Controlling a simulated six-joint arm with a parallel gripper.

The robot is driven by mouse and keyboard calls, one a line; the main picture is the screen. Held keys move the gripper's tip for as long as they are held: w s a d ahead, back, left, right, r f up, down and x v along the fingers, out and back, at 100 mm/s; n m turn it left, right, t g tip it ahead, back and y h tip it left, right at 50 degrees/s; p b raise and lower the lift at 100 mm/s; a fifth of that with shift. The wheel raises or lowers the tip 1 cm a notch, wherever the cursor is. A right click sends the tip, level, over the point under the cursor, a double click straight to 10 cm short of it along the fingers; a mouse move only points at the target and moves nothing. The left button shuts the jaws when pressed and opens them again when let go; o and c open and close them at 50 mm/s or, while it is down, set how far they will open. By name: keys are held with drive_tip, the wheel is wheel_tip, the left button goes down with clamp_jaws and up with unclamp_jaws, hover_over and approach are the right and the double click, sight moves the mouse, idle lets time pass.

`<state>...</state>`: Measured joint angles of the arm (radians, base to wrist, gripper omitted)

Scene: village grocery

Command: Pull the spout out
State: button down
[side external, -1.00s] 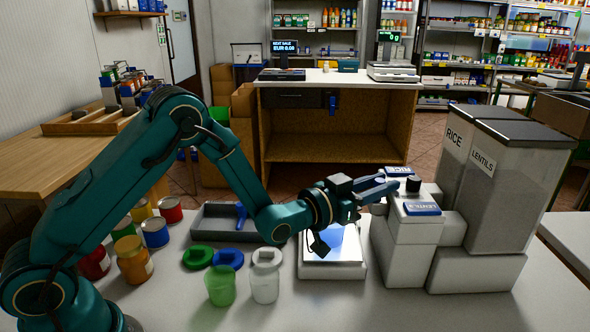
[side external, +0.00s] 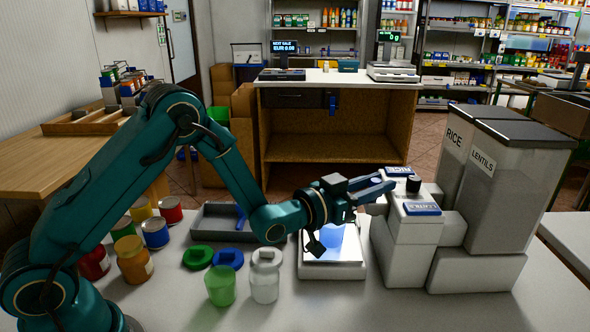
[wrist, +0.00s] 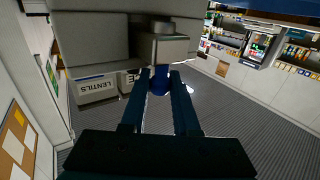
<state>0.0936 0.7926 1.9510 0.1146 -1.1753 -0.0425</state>
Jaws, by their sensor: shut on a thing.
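A small grey spout (side external: 375,208) sticks out there, partly hidden by my gripper. In the wrist view the grey spout block (wrist: 174,47) is just ahead of my fingers (wrist: 160,80). The fingers are shut on a rounded blue part at its underside. How far the spout is out of the housing is hard to tell.
A flat scale (side external: 333,262) with a lit top lies below my gripper. A green cup (side external: 221,286), a clear jar (side external: 265,282) and coloured lids (side external: 197,258) stand left of it. The front right table is clear.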

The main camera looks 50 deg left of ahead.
drive_tip(key=s+a, duration=0.5)
drive_tip(key=a, duration=0.1)
drive_tip(key=shift+s, duration=0.35)
drive_tip(key=c, duration=0.7)
unclamp_jaws()
drive_tip(key=shift+o, duration=0.2)
drive_tip(key=shift+s, duration=0.1)
drive_tip(key=s, duration=0.3)
drive_tip(key=s+a, duration=0.1)
drive_tip(key=s, duration=0.1)
drive_tip(key=shift+d, duration=0.1)
